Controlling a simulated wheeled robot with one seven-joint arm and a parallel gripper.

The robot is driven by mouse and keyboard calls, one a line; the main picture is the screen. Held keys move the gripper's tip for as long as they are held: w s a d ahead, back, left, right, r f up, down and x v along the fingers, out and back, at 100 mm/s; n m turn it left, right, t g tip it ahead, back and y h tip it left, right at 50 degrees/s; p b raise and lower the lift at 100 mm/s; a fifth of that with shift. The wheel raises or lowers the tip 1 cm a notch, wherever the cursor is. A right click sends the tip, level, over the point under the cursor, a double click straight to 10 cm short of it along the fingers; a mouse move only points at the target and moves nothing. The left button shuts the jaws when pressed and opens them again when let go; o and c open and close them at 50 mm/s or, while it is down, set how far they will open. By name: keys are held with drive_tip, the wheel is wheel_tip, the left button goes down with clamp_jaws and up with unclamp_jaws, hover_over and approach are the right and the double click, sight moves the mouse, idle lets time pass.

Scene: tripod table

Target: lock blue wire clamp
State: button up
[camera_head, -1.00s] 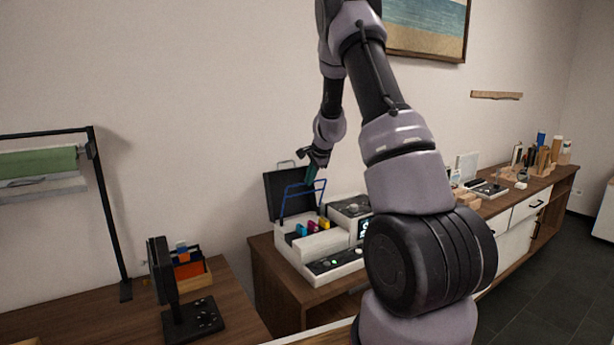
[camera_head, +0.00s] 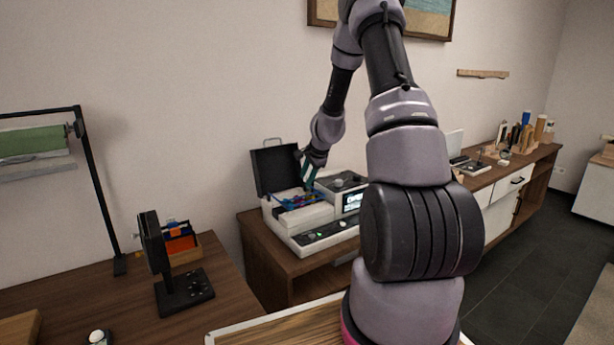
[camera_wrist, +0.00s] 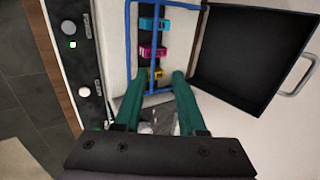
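The blue wire clamp (camera_head: 290,203) lies low over the colored cartridges in the white machine (camera_head: 312,238). In the wrist view, the clamp (camera_wrist: 127,42) runs along the cartridge row, with cyan (camera_wrist: 154,24), magenta (camera_wrist: 153,52) and yellow (camera_wrist: 154,74) blocks under it. My gripper (camera_head: 308,182) is at the clamp's end. In the wrist view, the green fingers of my gripper (camera_wrist: 158,80) stand apart on either side of the yellow block and the clamp's end. I cannot tell whether they touch the wire. Whether the clamp is latched is not visible.
The black lid (camera_head: 275,170) stands open behind the machine, beside my gripper. The machine's control panel (camera_wrist: 75,55) has knobs and a green light. A screen unit (camera_head: 344,190) is on the machine's right. A small black stand (camera_head: 168,270) is on the left table.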

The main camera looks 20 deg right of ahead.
drive_tip(key=v, duration=1)
drive_tip(key=shift+s+r, duration=0.25)
